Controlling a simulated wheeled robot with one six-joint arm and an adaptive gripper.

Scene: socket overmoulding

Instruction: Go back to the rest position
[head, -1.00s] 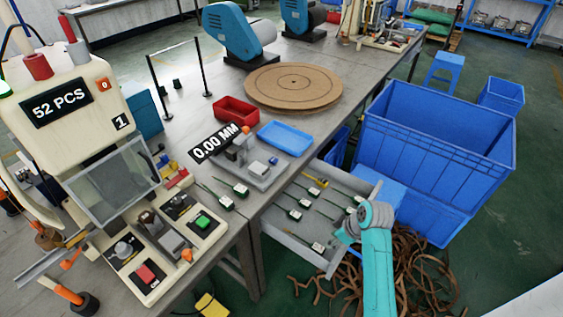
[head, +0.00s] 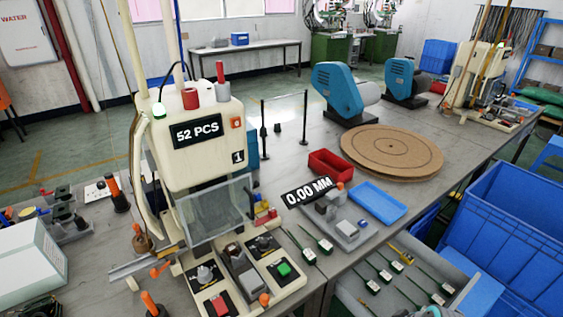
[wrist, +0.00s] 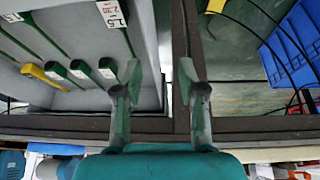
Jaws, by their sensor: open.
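My gripper (wrist: 160,85) shows in the wrist view with its two fingers apart and nothing between them. It hangs over the right wall of the grey drawer (wrist: 155,60), beside several green-handled parts (wrist: 80,70) and one yellow-handled part (wrist: 40,75) lying in it. The head view shows the same drawer (head: 345,300) at the bottom right, with several green parts (head: 385,275) on its floor.
The cream machine (head: 190,150) with the 52 PCS display stands on the bench at left. A gauge (head: 345,232), blue tray (head: 378,202), red bin (head: 330,165) and round brown board (head: 391,150) lie on the bench. A large blue crate (head: 510,240) stands right of the drawer.

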